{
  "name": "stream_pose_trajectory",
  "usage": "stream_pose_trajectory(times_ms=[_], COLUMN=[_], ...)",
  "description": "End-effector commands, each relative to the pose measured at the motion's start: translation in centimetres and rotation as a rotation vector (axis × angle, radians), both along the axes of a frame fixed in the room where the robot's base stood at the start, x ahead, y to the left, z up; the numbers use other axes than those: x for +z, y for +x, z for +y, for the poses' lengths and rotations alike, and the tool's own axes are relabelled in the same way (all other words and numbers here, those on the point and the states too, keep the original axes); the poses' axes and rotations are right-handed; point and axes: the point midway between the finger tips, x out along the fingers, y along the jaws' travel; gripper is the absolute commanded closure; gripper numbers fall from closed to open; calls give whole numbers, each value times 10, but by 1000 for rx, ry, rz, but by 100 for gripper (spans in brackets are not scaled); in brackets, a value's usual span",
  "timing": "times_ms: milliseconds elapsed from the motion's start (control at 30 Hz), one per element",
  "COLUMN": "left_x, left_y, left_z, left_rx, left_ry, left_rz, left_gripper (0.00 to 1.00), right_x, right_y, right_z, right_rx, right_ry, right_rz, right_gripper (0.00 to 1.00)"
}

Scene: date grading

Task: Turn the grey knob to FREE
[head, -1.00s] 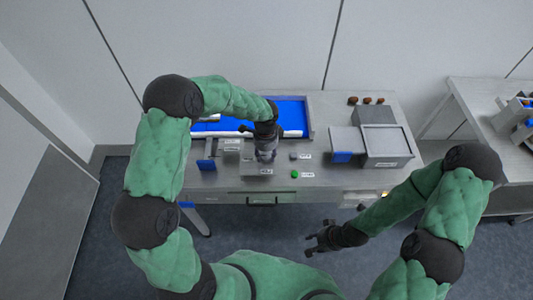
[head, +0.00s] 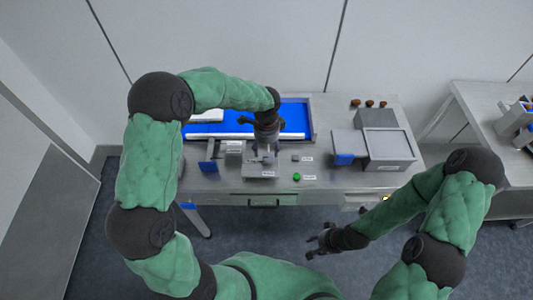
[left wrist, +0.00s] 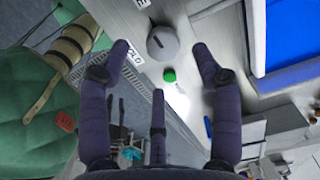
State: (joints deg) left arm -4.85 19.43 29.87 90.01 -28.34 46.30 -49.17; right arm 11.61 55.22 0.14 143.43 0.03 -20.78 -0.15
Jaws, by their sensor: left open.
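The grey knob (left wrist: 162,42) is round with a raised ridge across its top. It shows in the left wrist view between the tips of my left gripper's spread fingers. My left gripper (left wrist: 163,58) is open and empty, and I cannot tell whether a finger touches the knob. In the head view my left gripper (head: 264,152) points down over the table's control area and hides the knob. The label wording by the knob is too small or covered to read fully. My right gripper (head: 322,240) has its fingers apart, empty, in front of the table.
A green button (head: 296,177) sits right of my left gripper and also shows in the left wrist view (left wrist: 169,75). A blue belt (head: 290,117) lies behind. A grey bin (head: 390,165) stands at the right, with several brown dates (head: 369,104) behind it.

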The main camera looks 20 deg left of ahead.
Motion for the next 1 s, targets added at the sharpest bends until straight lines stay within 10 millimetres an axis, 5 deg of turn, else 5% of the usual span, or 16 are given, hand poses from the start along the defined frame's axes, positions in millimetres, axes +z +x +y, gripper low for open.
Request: stream_pose_trajectory(times_ms=[200, 400, 1000], left_x=[41, 60, 63], left_y=[1, 0, 0], left_z=[1, 1, 2], left_rx=[1, 1, 1], left_ry=[0, 1, 0], left_rz=[-2, 1, 2], left_gripper=[36, 36, 36], right_x=[0, 0, 0], right_y=[0, 0, 0], right_z=[0, 0, 0], right_rx=[0, 0, 0], right_ry=[0, 0, 0], right_rz=[0, 0, 0], right_gripper=[60, 60, 60])
